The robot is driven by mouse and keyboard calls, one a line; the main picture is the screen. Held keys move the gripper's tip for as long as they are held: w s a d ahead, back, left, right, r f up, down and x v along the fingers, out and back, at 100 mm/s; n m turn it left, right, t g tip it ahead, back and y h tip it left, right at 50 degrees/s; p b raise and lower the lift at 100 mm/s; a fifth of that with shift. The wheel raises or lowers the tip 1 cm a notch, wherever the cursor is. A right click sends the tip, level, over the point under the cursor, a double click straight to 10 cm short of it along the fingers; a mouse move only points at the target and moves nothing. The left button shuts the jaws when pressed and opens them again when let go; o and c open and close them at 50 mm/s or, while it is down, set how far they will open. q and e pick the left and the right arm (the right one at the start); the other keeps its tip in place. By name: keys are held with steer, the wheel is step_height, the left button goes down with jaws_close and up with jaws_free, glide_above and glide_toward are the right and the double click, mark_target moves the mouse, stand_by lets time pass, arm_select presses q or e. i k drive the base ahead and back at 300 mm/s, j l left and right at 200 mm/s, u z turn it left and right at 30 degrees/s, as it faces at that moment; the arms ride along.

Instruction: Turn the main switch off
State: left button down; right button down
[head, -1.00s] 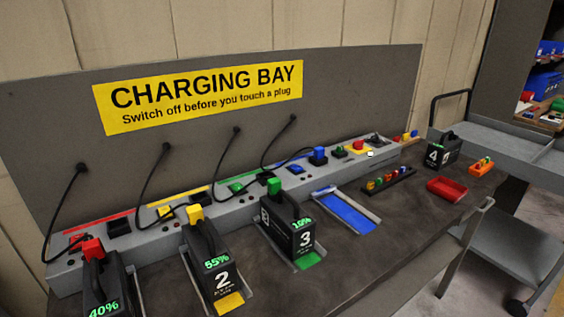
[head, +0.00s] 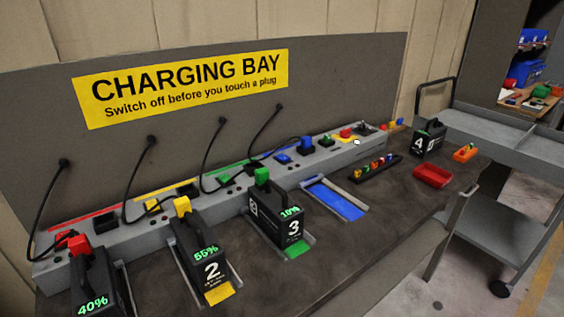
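A long grey charging rail (head: 140,240) runs along the bench. Near its right end a red knob (head: 346,132) stands on a yellow plate (head: 353,138); it looks like the main switch, and its position is too small to read. A small white spot (head: 357,142), perhaps a lamp, shows just below it. Neither of my grippers is in the head view, and nothing touches the knob.
Batteries 2 (head: 209,268) and 3 (head: 281,225) and a red-plugged one (head: 92,290) stand in bays. A blue bay (head: 338,201) is empty. Battery 4 (head: 428,140), a red tray (head: 433,176) and a rack of coloured pieces (head: 375,168) lie right. A grey cart (head: 500,130) stands beyond.

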mark_target(344, 134)
steer(key=i+l+z, duration=0.2)
steer(key=l, duration=0.3)
steer(key=i+l+z, duration=0.15)
steer(key=i+l, duration=0.25)
